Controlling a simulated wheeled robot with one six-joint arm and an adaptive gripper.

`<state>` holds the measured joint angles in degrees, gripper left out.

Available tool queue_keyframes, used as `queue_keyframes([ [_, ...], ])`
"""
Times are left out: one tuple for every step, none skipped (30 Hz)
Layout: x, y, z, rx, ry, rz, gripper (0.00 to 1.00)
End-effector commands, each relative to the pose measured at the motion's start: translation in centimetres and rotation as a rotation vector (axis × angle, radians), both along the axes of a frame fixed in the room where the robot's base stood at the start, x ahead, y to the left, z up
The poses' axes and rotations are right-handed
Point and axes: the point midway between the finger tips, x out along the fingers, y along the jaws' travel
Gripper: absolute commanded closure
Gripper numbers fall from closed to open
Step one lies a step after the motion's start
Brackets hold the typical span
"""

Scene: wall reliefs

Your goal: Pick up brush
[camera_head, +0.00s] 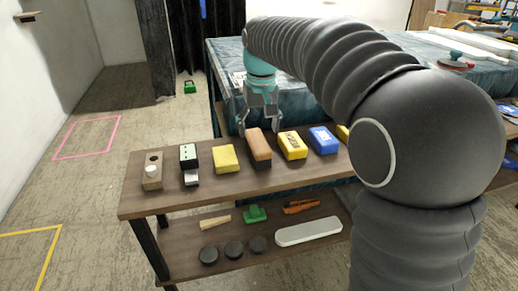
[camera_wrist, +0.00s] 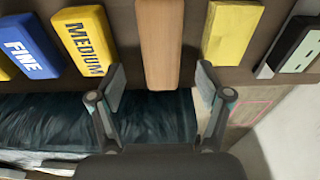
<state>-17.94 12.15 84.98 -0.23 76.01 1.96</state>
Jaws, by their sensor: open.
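A long brown wood-coloured block (camera_head: 259,146), which looks like the brush, lies on the top shelf between a plain yellow block and a yellow labelled block. No bristles show. It also appears in the wrist view (camera_wrist: 160,45), top centre, pointing toward my gripper. My gripper (camera_head: 257,128) is open and empty at the shelf's far edge, just behind the brown block. In the wrist view its two fingers (camera_wrist: 160,80) stand apart, one to each side of the block's near end. I cannot tell the height gap between them.
The shelf (camera_head: 220,192) also bears a plain yellow block (camera_head: 226,159), a yellow "MEDIUM" block (camera_wrist: 85,40) and a blue "FINE" block (camera_wrist: 29,48) close by. A teal-covered table (camera_head: 300,106) stands behind. The lower shelf holds black discs (camera_head: 233,248) and tools. Floor at left is clear.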

Motion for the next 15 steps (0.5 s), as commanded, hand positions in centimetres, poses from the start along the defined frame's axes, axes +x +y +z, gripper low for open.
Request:
queue_keyframes([
  [0.0,0.0,-0.3,0.000,0.000,0.000,0.23],
  [0.0,0.0,-0.4,0.000,0.000,0.000,0.23],
  [0.0,0.0,-0.6,0.000,0.000,0.000,0.23],
  [0.0,0.0,-0.8,0.000,0.000,0.000,0.23],
  [0.0,0.1,-1.0,0.000,0.001,0.000,0.23],
  [0.0,0.1,-1.5,-0.001,0.002,0.000,0.23],
  [0.0,0.1,-1.9,-0.001,0.002,0.001,0.23],
  [0.0,0.1,-2.4,-0.001,0.002,0.001,0.23],
  [0.0,0.2,-3.0,-0.001,0.003,0.001,0.23],
  [0.0,0.2,-3.4,-0.001,0.002,0.001,0.23],
  [0.0,0.2,-3.8,0.000,0.001,0.001,0.23],
  [0.1,0.2,-4.3,-0.001,0.002,0.001,0.23],
  [0.2,0.2,-4.7,-0.001,0.002,0.001,0.23],
  [0.2,0.3,-4.9,0.000,0.000,0.001,0.23],
  [0.3,0.3,-5.2,0.000,0.000,0.000,0.23],
])
